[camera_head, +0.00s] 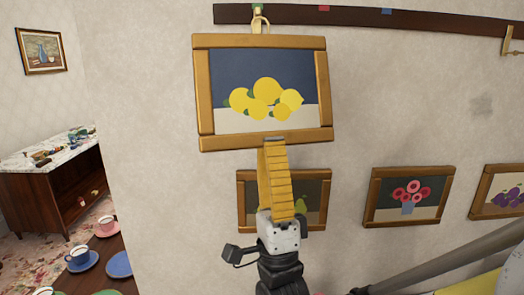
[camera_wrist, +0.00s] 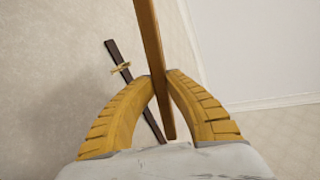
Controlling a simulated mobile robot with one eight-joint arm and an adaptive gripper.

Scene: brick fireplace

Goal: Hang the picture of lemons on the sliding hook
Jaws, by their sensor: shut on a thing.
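The picture of lemons (camera_head: 265,90) is upright, tilted slightly, in a wooden frame against or close to the wall. My gripper (camera_head: 274,142) is shut on the middle of its bottom edge from below. In the wrist view the frame (camera_wrist: 152,55) shows edge-on between my fingers (camera_wrist: 160,80). A pale brass loop (camera_head: 260,23) stands at the frame's top, in front of the dark rail (camera_head: 420,20) by a green mark. I cannot tell whether it is hooked. A brass hook (camera_head: 511,42) sits on the rail at far right. One brass hook (camera_wrist: 121,67) shows in the wrist view.
Below hang a dim picture (camera_head: 245,205) partly behind my gripper, a flower picture (camera_head: 408,197) and a plum picture (camera_head: 502,192). The rail has red and blue marks. A table with cups (camera_head: 80,256) and a marble-topped cabinet (camera_head: 50,150) stand at left.

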